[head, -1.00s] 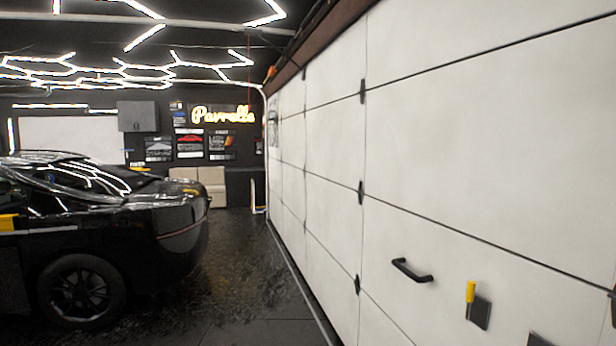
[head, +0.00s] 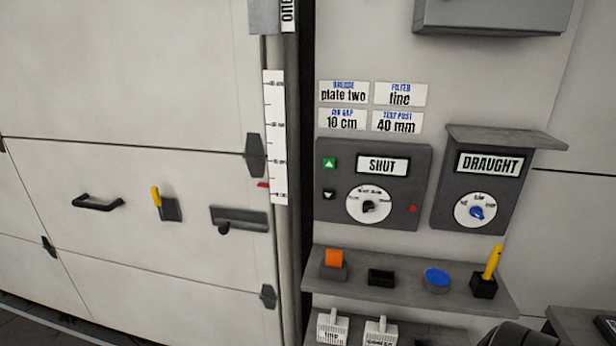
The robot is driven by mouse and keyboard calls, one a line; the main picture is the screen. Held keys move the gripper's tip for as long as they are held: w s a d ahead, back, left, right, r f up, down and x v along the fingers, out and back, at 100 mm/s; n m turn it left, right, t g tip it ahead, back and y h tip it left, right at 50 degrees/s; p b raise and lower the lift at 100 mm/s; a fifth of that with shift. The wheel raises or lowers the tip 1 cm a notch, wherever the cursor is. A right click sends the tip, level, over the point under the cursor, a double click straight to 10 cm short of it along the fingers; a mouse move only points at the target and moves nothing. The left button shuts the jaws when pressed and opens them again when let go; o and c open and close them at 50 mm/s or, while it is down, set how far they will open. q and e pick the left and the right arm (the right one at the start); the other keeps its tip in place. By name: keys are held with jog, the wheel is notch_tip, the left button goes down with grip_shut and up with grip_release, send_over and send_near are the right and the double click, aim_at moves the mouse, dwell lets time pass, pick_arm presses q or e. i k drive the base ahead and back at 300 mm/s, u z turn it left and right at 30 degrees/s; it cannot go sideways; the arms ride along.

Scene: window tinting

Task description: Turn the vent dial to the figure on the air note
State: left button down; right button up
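Two dials are on the wall in the head view. A white dial with a black knob (head: 369,206) is on the grey panel under a display reading "SHUT" (head: 382,165). A white dial with a blue knob (head: 476,211) is on the panel labelled "DRAUGHT" (head: 490,164). Their scale figures are too small to read. Neither dial is marked clearly as the vent dial. A note with a small blue heading that seems to say "air gap" (head: 342,119) reads "10 cm".
Other notes read "plate two" (head: 343,93), "fine" (head: 400,95) and "40 mm" (head: 397,122). A shelf (head: 455,303) under the panels holds an orange block, a blue disc and a yellow-handled tool. A vertical scale (head: 275,140) stands beside the white sectional door (head: 120,70).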

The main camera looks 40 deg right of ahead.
aim_at(368, 206)
jog(key=z, duration=1.65)
